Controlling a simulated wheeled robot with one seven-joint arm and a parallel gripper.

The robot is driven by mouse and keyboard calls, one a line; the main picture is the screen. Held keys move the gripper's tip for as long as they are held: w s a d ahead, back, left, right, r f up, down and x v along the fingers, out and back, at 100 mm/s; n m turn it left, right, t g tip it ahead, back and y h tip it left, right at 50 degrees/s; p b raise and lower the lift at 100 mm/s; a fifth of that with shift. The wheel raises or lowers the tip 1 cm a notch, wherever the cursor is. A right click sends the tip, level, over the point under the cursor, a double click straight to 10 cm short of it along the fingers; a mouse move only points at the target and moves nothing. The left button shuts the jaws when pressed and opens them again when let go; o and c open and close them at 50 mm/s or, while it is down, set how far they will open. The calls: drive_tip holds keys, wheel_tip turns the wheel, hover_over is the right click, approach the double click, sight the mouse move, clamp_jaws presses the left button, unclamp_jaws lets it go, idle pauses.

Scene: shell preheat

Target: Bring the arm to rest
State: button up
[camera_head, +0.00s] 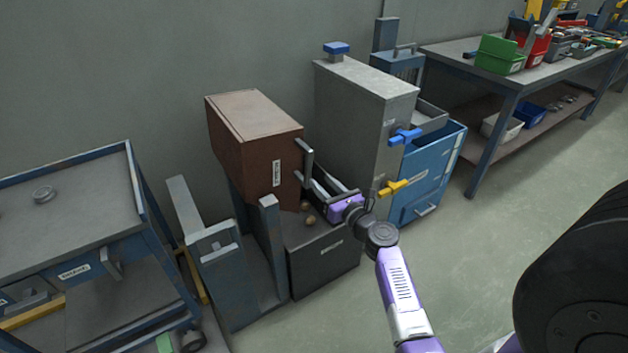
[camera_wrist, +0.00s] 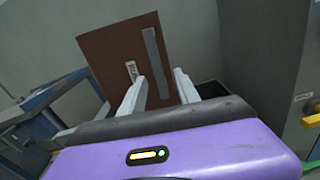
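My gripper (camera_head: 329,188) reaches over the dark box under the brown furnace cabinet, close to the cabinet's handle. In the wrist view its two pale fingers (camera_wrist: 158,92) stand apart with nothing between them. The brown cabinet (camera_head: 250,150) has a label and a metal handle (camera_head: 305,160) on its front; it also shows in the wrist view (camera_wrist: 110,62), beyond the fingers. Whether a finger touches the handle cannot be told. My arm stretches out from the lower right of the head view.
A dark box (camera_head: 322,262) below the cabinet has small round brown pieces (camera_head: 310,220) on top. A grey cabinet (camera_head: 362,110) with blue and yellow valve handles stands close right of my gripper. A blue-framed cart (camera_head: 70,215) stands left.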

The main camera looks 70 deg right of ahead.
idle(0.3)
drive_tip(key=s+a+r+m+y+p, duration=0.2)
drive_tip(key=s+a+r+m, duration=0.3)
drive_tip(key=a, duration=1)
drive_tip(key=s+a+r+m+y+p, duration=0.3)
drive_tip(key=s+a+m, duration=0.6)
drive_tip(key=a+m, duration=0.4)
drive_tip(key=s+a+r+m+y+p, duration=0.2)
drive_tip(key=s+a+r+m+y, duration=0.3)
drive_tip(key=a+m, duration=0.5)
drive_tip(key=s+a+r, duration=0.2)
drive_tip(key=a, duration=0.5)
drive_tip(key=shift+a+r+p, duration=0.15)
drive_tip(key=shift+a+p, duration=0.05)
drive_tip(key=shift+p, duration=0.2)
